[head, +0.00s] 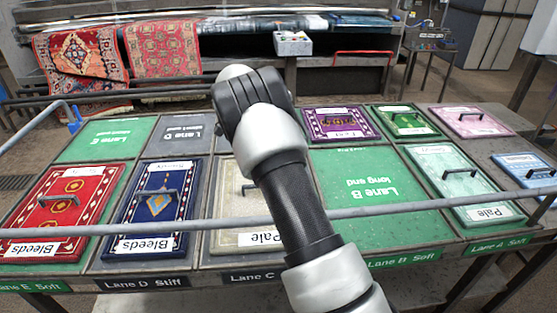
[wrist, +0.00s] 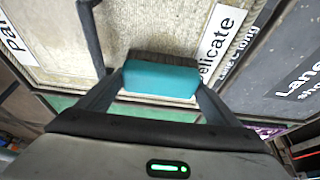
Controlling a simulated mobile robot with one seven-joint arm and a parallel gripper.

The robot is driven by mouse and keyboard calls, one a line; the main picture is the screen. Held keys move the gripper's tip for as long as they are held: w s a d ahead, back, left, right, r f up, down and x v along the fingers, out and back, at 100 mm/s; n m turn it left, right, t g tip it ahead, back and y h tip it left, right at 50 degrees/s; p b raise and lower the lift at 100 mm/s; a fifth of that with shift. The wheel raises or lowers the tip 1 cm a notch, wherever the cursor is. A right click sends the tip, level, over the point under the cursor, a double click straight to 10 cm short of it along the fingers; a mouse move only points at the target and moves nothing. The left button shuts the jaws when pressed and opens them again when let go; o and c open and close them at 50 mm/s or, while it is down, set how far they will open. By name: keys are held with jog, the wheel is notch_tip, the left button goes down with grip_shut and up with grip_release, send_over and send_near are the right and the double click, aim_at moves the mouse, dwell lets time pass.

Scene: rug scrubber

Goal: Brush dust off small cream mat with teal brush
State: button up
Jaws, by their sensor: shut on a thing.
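The small cream mat (head: 228,218) lies in the Lane C strip, with a "Pale" label at its front and a dark handle on top. My arm hides its right part in the head view. In the wrist view the cream mat (wrist: 50,32) fills the upper left, with a "Delicate" label at its far end. My gripper (wrist: 160,85) is shut on the teal brush (wrist: 162,79), whose dark bristles face the mat. I cannot tell whether the bristles touch it. The gripper and brush are hidden behind my arm in the head view.
A red mat (head: 78,195) and a blue mat (head: 150,210) lie to the left. A green Lane B panel (head: 350,215) and a pale green mat (head: 455,170) lie to the right. A grey rail (head: 400,207) crosses the front. The mat's dark handle (wrist: 92,35) stands near the brush.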

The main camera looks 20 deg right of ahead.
jog(key=shift+s+d+r, duration=0.1)
jog(key=shift+s+d, duration=0.1)
jog(key=shift+d, duration=0.9)
jog(key=shift+s+d+f, duration=0.1)
jog(key=shift+s+d, duration=0.15)
jog(key=shift+d, duration=0.8)
jog(key=shift+s+d+r, duration=0.1)
jog(key=shift+s+d, duration=0.1)
jog(key=shift+d, duration=0.9)
notch_tip(320, 180, up, 6)
jog(key=p, duration=0.3)
jog(key=shift+a, duration=0.1)
jog(key=s+a, duration=1.5)
jog(key=a, duration=0.1)
jog(key=shift+f+b, duration=1.2)
jog(key=shift+f, duration=1.3)
